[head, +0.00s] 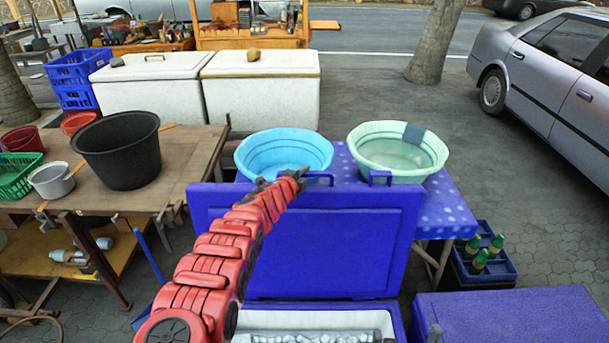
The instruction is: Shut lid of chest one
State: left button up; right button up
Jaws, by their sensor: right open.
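A blue chest (395,318) stands open at the bottom centre, with grey lumps inside its white-lined opening. Its blue lid (340,240) stands raised, its inner face toward me, with two small handles along the top edge. My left gripper (285,180), at the end of the red arm, is at the lid's top edge near the left handle; whether it touches is unclear, and its jaws are too small and dark to read. My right gripper (407,335) shows only as dark finger parts at the bottom edge, by the chest's right side, and is open.
A closed blue chest (520,318) stands at right. Behind the lid, a blue table (447,208) bears a blue basin (284,150) and a green basin (397,150). A bottle crate (483,268) is at right, a wooden table (190,150) with a black tub (118,150) at left.

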pick_arm(q)
grip_shut()
dwell(1.0)
